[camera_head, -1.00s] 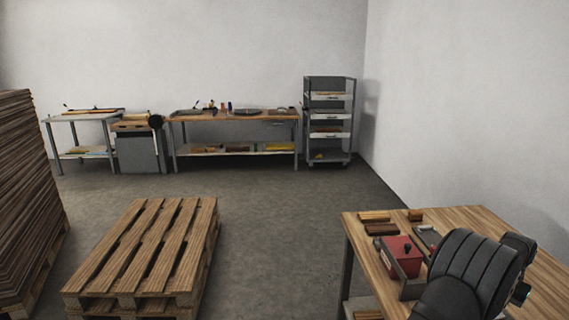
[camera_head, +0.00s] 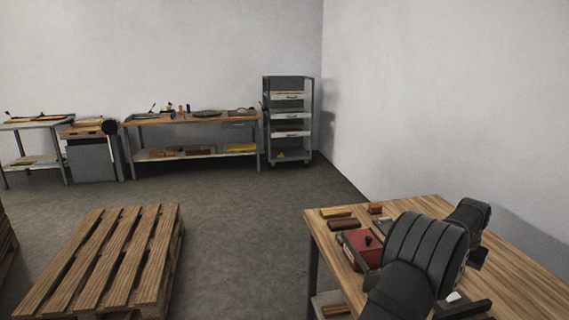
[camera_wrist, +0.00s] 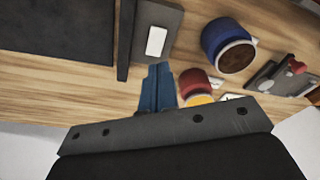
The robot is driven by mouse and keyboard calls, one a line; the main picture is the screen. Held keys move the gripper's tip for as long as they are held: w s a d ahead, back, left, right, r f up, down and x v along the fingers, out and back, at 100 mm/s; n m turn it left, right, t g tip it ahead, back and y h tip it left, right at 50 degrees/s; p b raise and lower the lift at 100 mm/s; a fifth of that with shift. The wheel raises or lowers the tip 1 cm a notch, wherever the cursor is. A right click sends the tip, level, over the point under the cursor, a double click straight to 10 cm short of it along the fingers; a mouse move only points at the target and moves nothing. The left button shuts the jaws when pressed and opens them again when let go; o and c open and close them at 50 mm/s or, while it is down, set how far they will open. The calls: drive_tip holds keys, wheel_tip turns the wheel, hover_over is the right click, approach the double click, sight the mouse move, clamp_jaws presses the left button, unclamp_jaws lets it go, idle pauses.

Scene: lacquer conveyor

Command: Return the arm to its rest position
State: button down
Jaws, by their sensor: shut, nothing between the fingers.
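My arm shows in the head view as a ribbed black link over the wooden workbench (camera_head: 520,275) at lower right. My gripper (camera_wrist: 156,72) shows in the wrist view as two blue-grey fingers close together with nothing between them. The fingers are above the wooden top, near a dark block with a white patch (camera_wrist: 156,41). The gap between the fingertips and the bench top is hard to judge. In the head view the fingers are not clearly visible.
A blue round container (camera_wrist: 228,45) and a red round item (camera_wrist: 195,82) stand right of the fingers. A red box (camera_head: 361,249) sits beside my arm. A pallet (camera_head: 105,260) stands on the floor at left, with open floor between it and the bench.

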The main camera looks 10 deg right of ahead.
drive_tip(key=s+a+r+n, duration=0.1)
drive_tip(key=s+r+n, duration=0.1)
drive_tip(key=r+n, duration=0.3)
drive_tip(key=s+a+r+n+t, duration=0.1)
drive_tip(key=s+r+n, duration=0.1)
drive_tip(key=r+n, duration=0.3)
drive_tip(key=shift+a+r+h, duration=0.3)
drive_tip(key=shift+a+r, duration=0.1)
drive_tip(key=shift+r, duration=1)
drive_tip(key=shift+s, duration=0.1)
drive_tip(key=w+d+f+m, duration=0.1)
drive_tip(key=w+f+m, duration=0.1)
drive_tip(key=f+m, duration=0.2)
drive_tip(key=w+d+f+m+g, duration=0.1)
drive_tip(key=f+m, duration=0.3)
drive_tip(key=f, duration=0.2)
drive_tip(key=shift+w+d+f+m, duration=0.2)
drive_tip(key=shift+w+d+m, duration=0.1)
drive_tip(key=shift+w+m, duration=0.1)
drive_tip(key=shift+r, duration=0.1)
